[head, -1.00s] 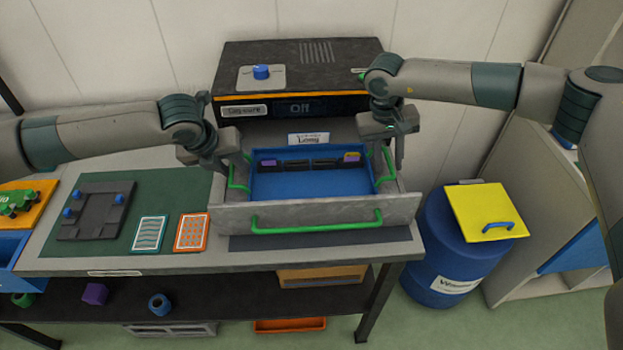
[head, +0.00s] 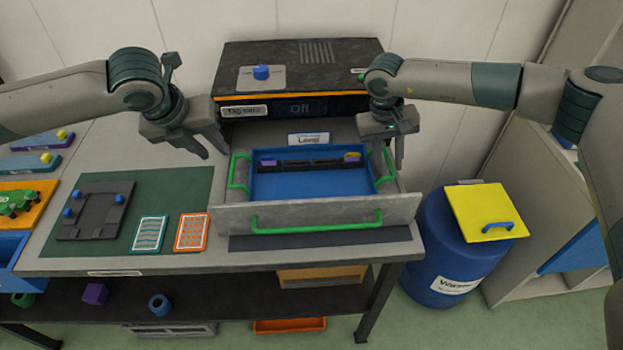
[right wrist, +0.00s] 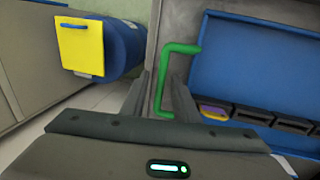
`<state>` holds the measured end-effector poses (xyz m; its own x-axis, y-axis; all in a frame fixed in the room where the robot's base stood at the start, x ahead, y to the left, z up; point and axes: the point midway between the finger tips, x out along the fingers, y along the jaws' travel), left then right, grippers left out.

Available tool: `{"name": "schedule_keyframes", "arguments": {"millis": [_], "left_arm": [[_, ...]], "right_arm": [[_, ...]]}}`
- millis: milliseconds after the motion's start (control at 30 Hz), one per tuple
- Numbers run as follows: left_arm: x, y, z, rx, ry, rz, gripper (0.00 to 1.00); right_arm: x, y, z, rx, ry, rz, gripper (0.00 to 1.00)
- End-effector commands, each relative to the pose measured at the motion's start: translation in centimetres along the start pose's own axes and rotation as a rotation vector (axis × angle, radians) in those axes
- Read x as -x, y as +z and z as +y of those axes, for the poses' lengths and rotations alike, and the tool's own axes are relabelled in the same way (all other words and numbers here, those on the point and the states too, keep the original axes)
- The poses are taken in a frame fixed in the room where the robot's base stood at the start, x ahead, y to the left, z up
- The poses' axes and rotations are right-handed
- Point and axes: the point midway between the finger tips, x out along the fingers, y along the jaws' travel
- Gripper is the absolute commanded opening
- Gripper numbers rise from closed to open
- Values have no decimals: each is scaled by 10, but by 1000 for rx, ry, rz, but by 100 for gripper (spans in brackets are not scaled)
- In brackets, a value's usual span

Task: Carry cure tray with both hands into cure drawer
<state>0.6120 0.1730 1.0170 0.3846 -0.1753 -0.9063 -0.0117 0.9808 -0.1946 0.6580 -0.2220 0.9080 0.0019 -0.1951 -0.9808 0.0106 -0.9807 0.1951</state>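The blue cure tray (head: 310,185) sits inside the open cure drawer (head: 320,212) with its rim level. It has a green handle on its left side (head: 238,172) and one on its right side (head: 388,165). My left gripper (head: 208,149) is open and empty, raised above and left of the left handle. My right gripper (head: 393,155) is at the right handle. In the right wrist view its fingers (right wrist: 160,95) are spread, with the green handle (right wrist: 166,90) between them. A dark row of holders (head: 310,165) lies along the tray's back.
The cure oven (head: 300,65) with its blue knob (head: 262,72) stands behind the drawer. A green mat (head: 180,190) with a dark fixture and two cards is at left. A blue waste barrel (head: 450,260) with yellow lid stands at right.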

Motion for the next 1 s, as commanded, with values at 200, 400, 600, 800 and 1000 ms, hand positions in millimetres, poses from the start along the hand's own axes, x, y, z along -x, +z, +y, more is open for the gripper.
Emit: {"name": "schedule_keyframes", "arguments": {"millis": [200,400,600,800,1000], "left_arm": [[0,0,0,0,0,0,28],[0,0,0,0,0,0,28],[0,0,0,0,0,0,28],[0,0,0,0,0,0,28],[0,0,0,0,0,0,28]], "right_arm": [[0,0,0,0,0,0,28],[3,0,0,0,0,0,28],[18,-1,0,0,-1,2,28],[50,-1,0,-1,-1,2,28],[86,-1,0,0,-1,2,28]]}}
